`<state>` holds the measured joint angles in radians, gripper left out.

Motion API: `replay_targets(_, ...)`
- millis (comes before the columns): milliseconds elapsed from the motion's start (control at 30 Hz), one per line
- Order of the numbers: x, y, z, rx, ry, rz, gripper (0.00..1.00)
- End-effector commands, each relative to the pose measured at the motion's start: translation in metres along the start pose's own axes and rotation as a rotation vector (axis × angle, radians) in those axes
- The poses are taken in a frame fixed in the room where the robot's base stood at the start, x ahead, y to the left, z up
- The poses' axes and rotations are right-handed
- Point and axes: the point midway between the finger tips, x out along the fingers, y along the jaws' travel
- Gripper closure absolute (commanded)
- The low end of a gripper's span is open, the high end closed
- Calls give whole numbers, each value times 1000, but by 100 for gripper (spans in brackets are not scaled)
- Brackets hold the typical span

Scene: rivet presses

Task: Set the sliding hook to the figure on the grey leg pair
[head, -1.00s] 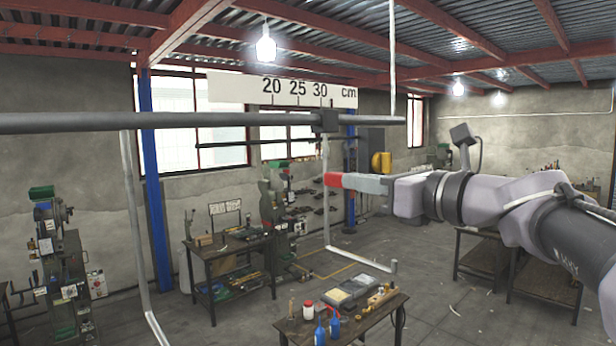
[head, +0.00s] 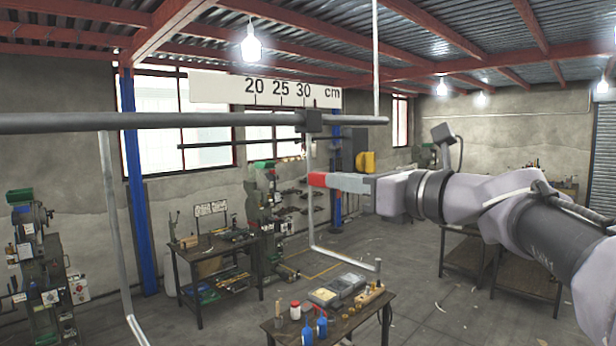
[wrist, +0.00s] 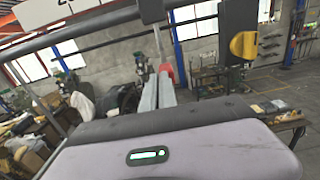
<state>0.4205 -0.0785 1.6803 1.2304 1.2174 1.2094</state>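The sliding hook's dark block (head: 313,121) sits on a grey horizontal bar (head: 150,121). Its thin pointer stands a little right of 30 on the white cm scale (head: 220,88). A grey rod (head: 311,215) hangs from the block and bends to the right at the bottom. My gripper (head: 317,179) has red fingertips, which overlap the rod just below the block. In the wrist view, the rod (wrist: 158,42) comes down to my fingers (wrist: 158,82), which look close together. Whether they grip the rod is unclear. I cannot identify the grey leg pair.
A second grey rod (head: 112,210) hangs from the bar at the left. Below stands a table (head: 345,318) with bottles and a grey box. Workbenches (head: 215,258) and green machines stand farther back. Open floor lies between them.

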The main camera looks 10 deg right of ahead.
Motion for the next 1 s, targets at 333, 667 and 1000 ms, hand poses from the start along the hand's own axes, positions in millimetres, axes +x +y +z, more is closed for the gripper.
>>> replay_targets(333, 4, 9, 14, 1, -30, 23, 100)
replay_targets(667, 4, 9, 14, 1, -30, 23, 56)
replay_targets(1000, 4, 9, 14, -1, -30, 23, 56)
